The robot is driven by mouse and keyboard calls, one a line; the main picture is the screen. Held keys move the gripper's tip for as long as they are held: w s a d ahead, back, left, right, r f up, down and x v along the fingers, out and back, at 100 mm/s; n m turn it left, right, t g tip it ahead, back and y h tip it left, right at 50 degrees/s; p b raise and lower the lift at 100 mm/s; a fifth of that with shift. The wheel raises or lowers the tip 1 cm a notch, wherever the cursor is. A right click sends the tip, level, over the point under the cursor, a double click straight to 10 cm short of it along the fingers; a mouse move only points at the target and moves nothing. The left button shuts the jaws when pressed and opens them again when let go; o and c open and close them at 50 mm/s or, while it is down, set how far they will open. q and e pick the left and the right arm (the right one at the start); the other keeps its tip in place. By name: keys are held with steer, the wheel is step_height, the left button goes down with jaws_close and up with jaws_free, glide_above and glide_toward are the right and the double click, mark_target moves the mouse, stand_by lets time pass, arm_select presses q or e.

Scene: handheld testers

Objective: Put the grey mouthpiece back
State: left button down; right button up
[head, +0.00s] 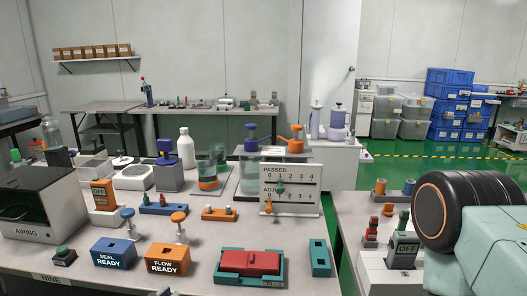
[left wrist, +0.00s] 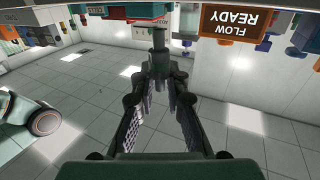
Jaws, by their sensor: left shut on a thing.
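My left gripper (left wrist: 160,62) shows in the left wrist view, shut on a small grey cylinder, the grey mouthpiece (left wrist: 158,38). The picture there is upside down, and the gripper is in front of the table's edge, over the floor. The mouthpiece is apart from the teal tray (left wrist: 118,22) and the orange FLOW READY block (left wrist: 231,22). In the head view neither the gripper nor the mouthpiece can be made out. A teal block (head: 319,257) with dark openings in its top stands at the table's front right. My right gripper is in neither view.
On the table are a teal tray (head: 222,279) with a red case (head: 250,262), the orange block (head: 167,258), a blue SEAL READY block (head: 113,253), an orange rack (head: 219,215) and a blue rack (head: 163,209). A PASSED board (head: 291,188) stands behind. A gap separates the right table.

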arm_select(q)
steer(key=shift+s+a+f, duration=0.1)
steer(key=shift+s+f, duration=0.35)
steer(key=shift+f, duration=0.25)
stand_by(0.6)
steer(key=d+r+m+g+h, duration=0.7)
steer(key=d+m+g+h, duration=0.1)
steer(key=d, duration=0.4)
steer(key=shift+g, duration=0.7)
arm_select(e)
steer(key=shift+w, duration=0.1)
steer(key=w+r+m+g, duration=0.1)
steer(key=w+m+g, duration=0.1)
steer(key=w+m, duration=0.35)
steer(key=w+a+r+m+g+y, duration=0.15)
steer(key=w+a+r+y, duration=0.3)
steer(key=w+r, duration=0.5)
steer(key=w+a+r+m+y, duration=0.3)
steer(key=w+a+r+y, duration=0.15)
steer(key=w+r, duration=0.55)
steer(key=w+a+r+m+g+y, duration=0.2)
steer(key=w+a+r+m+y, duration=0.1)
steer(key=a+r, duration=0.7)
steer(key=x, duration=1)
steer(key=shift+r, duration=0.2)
